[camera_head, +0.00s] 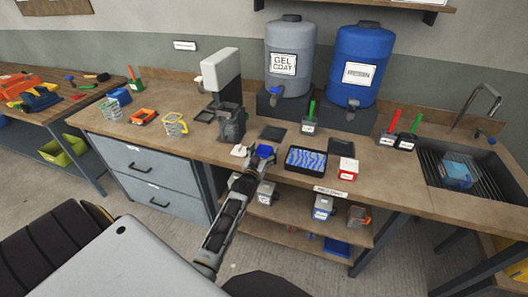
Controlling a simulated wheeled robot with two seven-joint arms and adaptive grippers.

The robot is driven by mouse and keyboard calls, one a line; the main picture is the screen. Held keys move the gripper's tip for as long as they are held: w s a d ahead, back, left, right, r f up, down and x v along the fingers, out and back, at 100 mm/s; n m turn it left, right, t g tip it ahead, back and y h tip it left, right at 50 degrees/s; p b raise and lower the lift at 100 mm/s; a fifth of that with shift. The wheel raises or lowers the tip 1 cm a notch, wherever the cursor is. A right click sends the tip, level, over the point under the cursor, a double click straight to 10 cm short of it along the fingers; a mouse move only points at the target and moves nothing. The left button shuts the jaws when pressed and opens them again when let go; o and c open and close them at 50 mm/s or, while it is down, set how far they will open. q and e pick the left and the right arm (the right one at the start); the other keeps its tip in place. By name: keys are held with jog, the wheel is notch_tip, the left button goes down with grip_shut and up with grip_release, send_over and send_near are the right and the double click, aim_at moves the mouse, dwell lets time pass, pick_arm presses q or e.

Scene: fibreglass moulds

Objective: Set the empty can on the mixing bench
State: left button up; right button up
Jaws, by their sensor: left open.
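The wooden bench (290,172) runs across the middle, with a small white label (329,191) on its front edge that is too small to read surely. My left gripper (262,153) is over the front part of its top, open, beside a small blue item I cannot make out. I cannot tell which container is the empty can. A dark grey container (231,124) stands under a white-topped machine. Small grey containers (267,192) and (323,207) stand on the shelf below, with another grey and orange one (357,215). My right gripper is out of view.
A blue-patterned tray (306,159) and a red-and-white box (346,169) sit right of my gripper. Grey (290,62) and blue (361,67) drums stand behind. A sink (465,170) is at right.

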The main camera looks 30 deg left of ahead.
pick_arm(q)
jog(key=v, duration=1.1)
jog(key=shift+s+b, duration=0.3)
jog(key=shift+s, duration=0.05)
jog(key=shift+f, duration=0.2)
dwell(0.7)
jog(key=s+d+f+m+g+h, duration=0.1)
jog(key=s+d+f+g, duration=0.25)
jog(key=f, duration=0.95)
jog(key=s+d+f+m+g+h, duration=0.15)
jog(key=s+d+f, duration=0.25)
jog(key=f, duration=0.8)
jog(key=s+d+f+g+h, duration=0.2)
jog(key=s+d+f+g, duration=0.15)
jog(key=f, duration=0.95)
jog(key=s+f+m+g, duration=0.1)
jog(key=s+f+g, duration=0.1)
jog(key=s+f, duration=0.5)
jog(key=s+f+g, duration=0.3)
jog(key=s+f, duration=0.3)
jog(key=s, duration=1)
jog(key=s+f+m+g, duration=0.1)
jog(key=s+f+g, duration=0.2)
jog(key=s+f, duration=0.4)
jog(key=s, duration=0.5)
jog(key=shift+f+m, duration=0.3)
jog(key=shift+m, duration=0.05)
